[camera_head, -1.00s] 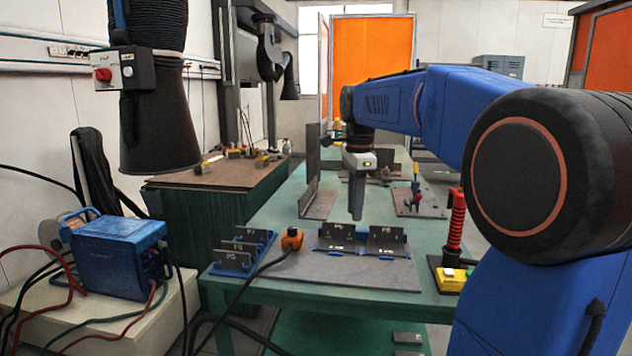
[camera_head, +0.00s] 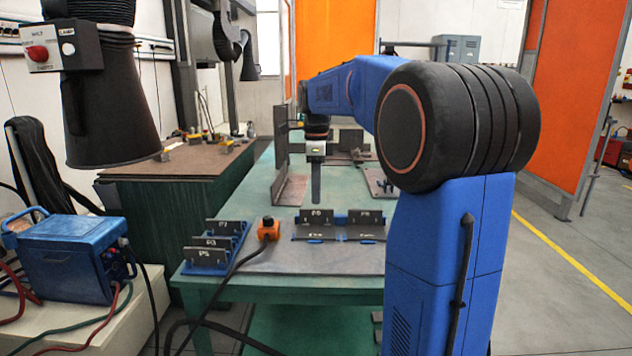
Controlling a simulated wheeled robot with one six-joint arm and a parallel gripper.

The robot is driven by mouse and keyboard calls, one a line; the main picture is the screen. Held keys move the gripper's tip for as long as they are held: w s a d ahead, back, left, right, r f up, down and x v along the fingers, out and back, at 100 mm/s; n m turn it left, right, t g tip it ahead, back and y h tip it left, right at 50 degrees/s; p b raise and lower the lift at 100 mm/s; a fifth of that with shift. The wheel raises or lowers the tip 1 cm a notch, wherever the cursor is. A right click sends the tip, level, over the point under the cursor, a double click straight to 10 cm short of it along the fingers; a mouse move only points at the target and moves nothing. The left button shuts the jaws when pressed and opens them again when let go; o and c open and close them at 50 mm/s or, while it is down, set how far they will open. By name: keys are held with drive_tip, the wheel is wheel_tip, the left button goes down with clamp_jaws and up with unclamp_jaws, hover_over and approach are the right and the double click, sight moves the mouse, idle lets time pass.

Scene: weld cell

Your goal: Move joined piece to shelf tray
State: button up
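Two dark labelled plates stand side by side in a blue fixture on the green table; the left plate (camera_head: 316,217) and the right plate (camera_head: 366,218) look close together. I cannot tell whether they are joined. My gripper (camera_head: 316,198) points down in line with the left plate, seen edge-on, so its opening and its distance from the plate are unclear. I see nothing in it. No shelf tray can be made out clearly. Part of the space under the table is hidden by my arm.
A blue rack (camera_head: 210,262) with several labelled plates stands at the table's left front. An orange-topped device (camera_head: 268,230) with a black cable sits between rack and fixture. A tall upright plate (camera_head: 282,165) stands farther back. Open floor (camera_head: 560,290) lies to the right.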

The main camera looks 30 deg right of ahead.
drive_tip(key=shift+f, duration=2.5)
drive_tip(key=shift+c, duration=0.6)
clamp_jaws()
drive_tip(key=shift+r, duration=0.1)
idle(0.7)
wheel_tip(320, 180, up, 15)
idle(2.6)
idle(0.4)
